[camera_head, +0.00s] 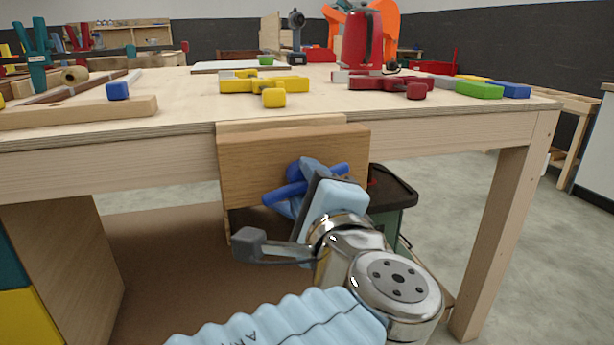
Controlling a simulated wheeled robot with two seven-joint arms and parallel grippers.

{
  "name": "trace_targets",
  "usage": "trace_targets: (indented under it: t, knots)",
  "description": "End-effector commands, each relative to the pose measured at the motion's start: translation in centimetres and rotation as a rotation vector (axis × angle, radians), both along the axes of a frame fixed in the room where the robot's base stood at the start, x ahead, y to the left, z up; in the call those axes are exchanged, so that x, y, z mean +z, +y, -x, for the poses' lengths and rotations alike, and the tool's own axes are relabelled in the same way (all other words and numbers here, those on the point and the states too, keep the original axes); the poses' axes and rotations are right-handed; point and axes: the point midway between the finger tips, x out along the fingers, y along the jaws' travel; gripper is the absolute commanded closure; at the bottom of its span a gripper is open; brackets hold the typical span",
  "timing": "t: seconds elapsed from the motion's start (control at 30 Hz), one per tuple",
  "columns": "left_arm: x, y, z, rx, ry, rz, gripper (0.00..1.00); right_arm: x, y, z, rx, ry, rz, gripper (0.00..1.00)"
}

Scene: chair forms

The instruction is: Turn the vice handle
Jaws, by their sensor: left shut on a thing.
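The vice is a wooden block (240,170) on the front edge of the workbench (410,137). Its blue handle (284,194) sits on the front face of the block, with its bar tilted, the right end higher. My left gripper (300,188) reaches up to the handle from below right and is shut on it. The gripper's body hides part of the handle and its hub. My right gripper is not in view.
Yellow (262,86) and dark red (380,84) clamp-like tools lie on the benchtop above the vice. A red kettle-like object (362,40) stands behind. A dark bin (392,195) is under the bench, right of the vice. A bench leg (500,230) stands at right.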

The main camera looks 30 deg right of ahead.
Motion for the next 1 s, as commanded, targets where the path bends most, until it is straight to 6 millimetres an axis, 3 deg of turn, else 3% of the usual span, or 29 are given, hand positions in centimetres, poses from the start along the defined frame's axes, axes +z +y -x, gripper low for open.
trace_targets:
  t: [0.4,0.93,0.97,1.0]
  knots:
    - [-0.18,-0.26,0.35,-0.009,-0.039,-0.175,0.89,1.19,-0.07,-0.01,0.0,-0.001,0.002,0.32]
    - [-0.31,-0.27,0.33,-0.009,-0.042,-0.194,0.89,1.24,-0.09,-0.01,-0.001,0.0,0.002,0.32]
    - [-0.32,-0.27,0.32,-0.009,-0.042,-0.194,0.54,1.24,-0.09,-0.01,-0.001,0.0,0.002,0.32]
    - [-0.31,-0.25,0.3,-0.009,-0.042,-0.194,0.48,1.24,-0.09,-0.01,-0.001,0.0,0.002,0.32]
